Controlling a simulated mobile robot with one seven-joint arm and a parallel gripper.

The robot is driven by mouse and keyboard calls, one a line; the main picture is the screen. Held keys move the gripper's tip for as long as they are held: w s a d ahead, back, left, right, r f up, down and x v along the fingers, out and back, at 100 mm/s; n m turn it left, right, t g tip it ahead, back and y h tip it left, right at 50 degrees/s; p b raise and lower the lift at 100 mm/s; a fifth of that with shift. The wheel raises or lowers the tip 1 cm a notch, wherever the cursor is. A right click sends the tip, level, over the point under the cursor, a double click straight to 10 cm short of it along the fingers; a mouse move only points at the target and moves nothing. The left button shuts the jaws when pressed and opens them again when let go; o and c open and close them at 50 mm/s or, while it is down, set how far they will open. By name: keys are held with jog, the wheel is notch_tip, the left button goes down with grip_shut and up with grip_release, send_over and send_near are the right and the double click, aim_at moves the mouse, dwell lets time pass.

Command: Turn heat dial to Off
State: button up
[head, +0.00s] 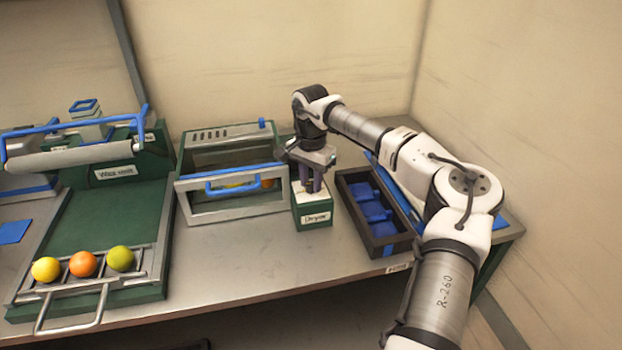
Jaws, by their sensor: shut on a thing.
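A small green box labelled "Dryer" (316,217) with a pale top stands on the table, just right of the dryer cabinet (232,213). My gripper (311,187) points straight down at the box's top and is shut on the heat dial there. The fingers cover the dial, so its pointer and setting cannot be read. The cabinet has a clear front with a blue handle (233,186), and orange and yellow fruit show inside.
A green unit labelled "Wax unit" (115,171) stands at left, with a yellow (46,270), an orange (83,264) and a greenish fruit (120,258) in its front rack. A dark tray (397,245) with blue compartments lies right of the box. Bare table (235,263) lies in front.

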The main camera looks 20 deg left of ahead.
aim_at(311, 183)
jog(key=shift+n, duration=0.4)
jog(key=o, duration=1)
notch_tip(311, 183, up, 14)
jog(key=shift+f+b, duration=0.1)
jog(key=shift+b, duration=1.15)
